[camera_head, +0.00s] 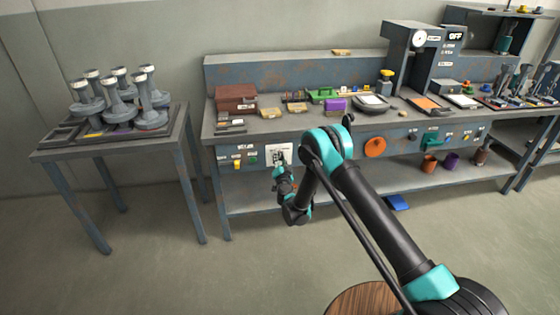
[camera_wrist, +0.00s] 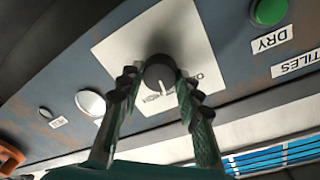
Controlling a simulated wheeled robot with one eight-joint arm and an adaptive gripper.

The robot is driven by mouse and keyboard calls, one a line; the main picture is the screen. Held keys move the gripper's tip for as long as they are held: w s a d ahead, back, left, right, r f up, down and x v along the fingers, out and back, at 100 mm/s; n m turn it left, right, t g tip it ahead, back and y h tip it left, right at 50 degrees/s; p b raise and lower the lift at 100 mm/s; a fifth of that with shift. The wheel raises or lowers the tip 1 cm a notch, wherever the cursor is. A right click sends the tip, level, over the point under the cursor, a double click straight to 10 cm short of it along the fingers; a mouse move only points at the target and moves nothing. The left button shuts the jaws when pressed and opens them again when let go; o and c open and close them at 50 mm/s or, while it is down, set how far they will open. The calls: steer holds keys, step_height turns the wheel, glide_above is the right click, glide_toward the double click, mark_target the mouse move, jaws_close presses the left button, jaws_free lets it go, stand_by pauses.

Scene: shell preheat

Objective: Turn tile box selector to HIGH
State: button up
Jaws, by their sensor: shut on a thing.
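The selector is a round black knob (camera_wrist: 160,73) on a white plate (camera_wrist: 118,48), seen at a steep angle in the wrist view. A pale pointer line on the knob points down in the picture, close to small printed lettering on the plate that looks like HIGH. The fingers of my gripper (camera_wrist: 160,90) are shut on the knob, one on each side. In the head view the white plate (camera_head: 287,149) is on the bench front, and my gripper (camera_head: 281,171) is up against it, hiding most of the knob.
A green button (camera_wrist: 270,11) sits beside the plate, near labels reading DRY and TILES. A pale round button (camera_wrist: 90,103) is on the other side. In the head view the workbench (camera_head: 300,128) carries trays and boxes; a side table (camera_head: 60,152) stands left. The floor between is clear.

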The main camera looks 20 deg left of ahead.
mark_target(279, 138)
steer(key=m, duration=0.3)
steer(key=shift+m+g, duration=0.3)
steer(key=shift+m, duration=1.7)
steer(key=o, duration=1.2)
steer(key=shift+c, duration=0.2)
steer(key=r, duration=0.9)
steer(key=shift+s+a, duration=0.15)
steer(key=shift+s, duration=0.05)
steer(key=shift+w+r, duration=0.15)
steer(key=shift+r, duration=0.4)
